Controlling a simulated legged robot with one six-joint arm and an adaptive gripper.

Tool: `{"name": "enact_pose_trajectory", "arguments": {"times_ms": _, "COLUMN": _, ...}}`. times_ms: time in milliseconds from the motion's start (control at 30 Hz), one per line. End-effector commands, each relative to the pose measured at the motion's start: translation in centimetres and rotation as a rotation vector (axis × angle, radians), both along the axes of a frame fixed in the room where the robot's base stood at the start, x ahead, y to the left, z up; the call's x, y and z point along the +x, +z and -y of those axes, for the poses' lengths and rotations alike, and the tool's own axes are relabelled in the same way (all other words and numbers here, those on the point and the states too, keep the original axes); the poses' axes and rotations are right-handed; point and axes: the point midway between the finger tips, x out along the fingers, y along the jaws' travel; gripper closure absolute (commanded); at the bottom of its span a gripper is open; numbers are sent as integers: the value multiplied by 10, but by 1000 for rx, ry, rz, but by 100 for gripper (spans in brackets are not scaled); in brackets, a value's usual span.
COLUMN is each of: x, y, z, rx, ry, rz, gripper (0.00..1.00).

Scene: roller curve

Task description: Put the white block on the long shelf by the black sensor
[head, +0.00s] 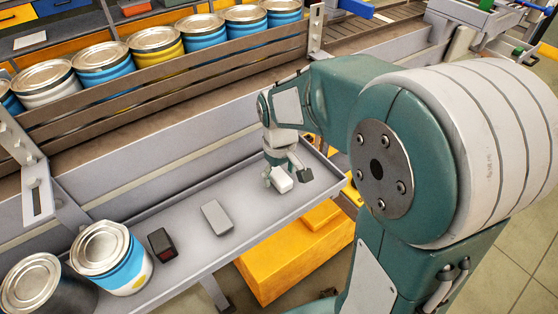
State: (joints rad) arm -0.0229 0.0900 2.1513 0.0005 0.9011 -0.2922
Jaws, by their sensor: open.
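The white block (282,182) is at my gripper (286,178), low over the right part of the long grey shelf (185,208). My gripper points down with its fingers open, one on each side of the block. I cannot tell whether the block rests on the shelf or whether a finger touches it. The black sensor (161,244), a small dark box with a reddish face, lies on the shelf further left, near the paint cans.
A flat grey block (217,218) lies between the sensor and my gripper. A blue-and-white can (108,259) and a dark can (35,287) stand at the shelf's left end. Several cans line the conveyor behind a rail (150,97). A yellow box (290,262) is below.

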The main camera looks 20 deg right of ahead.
Motion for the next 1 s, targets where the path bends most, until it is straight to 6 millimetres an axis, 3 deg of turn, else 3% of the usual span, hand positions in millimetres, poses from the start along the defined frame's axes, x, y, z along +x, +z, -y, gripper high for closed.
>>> {"name": "enact_pose_trajectory", "arguments": {"times_ms": 433, "x": 1, "y": 89, "z": 0, "rx": -1, "ry": 0, "rz": 6, "gripper": 17}}
{"name": "enact_pose_trajectory", "arguments": {"times_ms": 733, "x": -2, "y": 116, "z": 0, "rx": -2, "ry": -5, "rz": 10, "gripper": 17}}
{"name": "enact_pose_trajectory", "arguments": {"times_ms": 867, "x": -22, "y": 125, "z": 2, "rx": 1, "ry": -40, "rz": 68, "gripper": 17}}
{"name": "enact_pose_trajectory", "arguments": {"times_ms": 1000, "x": -57, "y": 134, "z": 4, "rx": 11, "ry": -109, "rz": 179, "gripper": 17}}
